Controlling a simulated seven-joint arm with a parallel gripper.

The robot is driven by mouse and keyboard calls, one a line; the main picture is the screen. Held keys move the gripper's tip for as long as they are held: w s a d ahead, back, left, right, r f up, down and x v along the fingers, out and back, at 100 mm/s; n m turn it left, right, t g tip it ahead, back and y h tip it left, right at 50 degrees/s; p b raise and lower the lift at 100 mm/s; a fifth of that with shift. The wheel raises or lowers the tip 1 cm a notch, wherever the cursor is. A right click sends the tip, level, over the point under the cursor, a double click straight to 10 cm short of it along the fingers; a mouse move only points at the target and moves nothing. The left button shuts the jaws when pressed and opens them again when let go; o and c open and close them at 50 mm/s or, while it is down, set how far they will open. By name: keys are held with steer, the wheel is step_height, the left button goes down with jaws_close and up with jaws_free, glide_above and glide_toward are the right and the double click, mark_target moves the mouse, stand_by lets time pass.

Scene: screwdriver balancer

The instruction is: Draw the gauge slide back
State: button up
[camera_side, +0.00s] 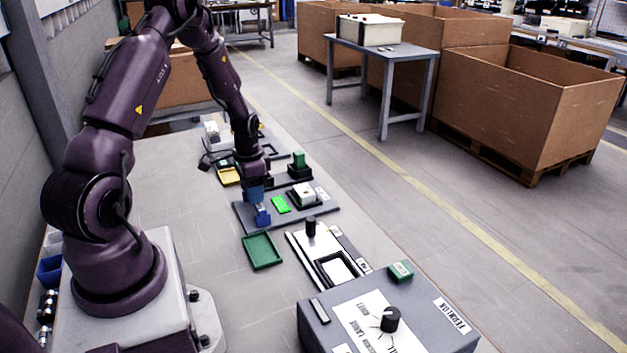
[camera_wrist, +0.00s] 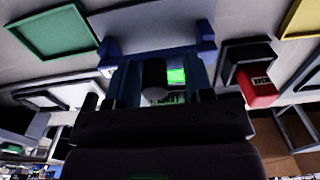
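The gauge appears to be the grey base (camera_side: 241,215) with a lit green display (camera_side: 280,204), at the middle of the bench in the side view. The display also shows in the wrist view (camera_wrist: 176,76). My gripper (camera_side: 260,205) points down at the left part of this base, beside the display. A blue part (camera_side: 263,217) stands at the fingertips. In the wrist view my gripper (camera_wrist: 160,75) has its two blue fingers apart, with a dark rounded knob (camera_wrist: 153,73) between them. A gap shows beside the knob. The slide's track is hidden.
A green tray (camera_side: 262,251) lies in front of the base. A white-framed fixture with a black upright peg (camera_side: 311,228) is nearby. A grey box with a black dial (camera_side: 390,319) stands closer. A green block (camera_side: 299,160) in a black holder is behind.

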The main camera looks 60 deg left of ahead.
steer(key=shift+d+f, duration=0.2)
steer(key=shift+d, duration=0.3)
steer(key=shift+r, duration=0.2)
steer(key=shift+a+r, duration=0.2)
steer(key=shift+r, duration=3.25)
steer(key=shift+n, duration=0.4)
steer(key=s+d+r+t, duration=0.2)
steer(key=s+d+r, duration=0.1)
steer(key=d+r, duration=0.8)
steer(key=s+d+r+t, duration=0.3)
steer(key=d+r, duration=0.8)
steer(key=d, duration=0.5)
steer(key=shift+s+d, duration=0.15)
steer(key=shift+s, duration=0.6)
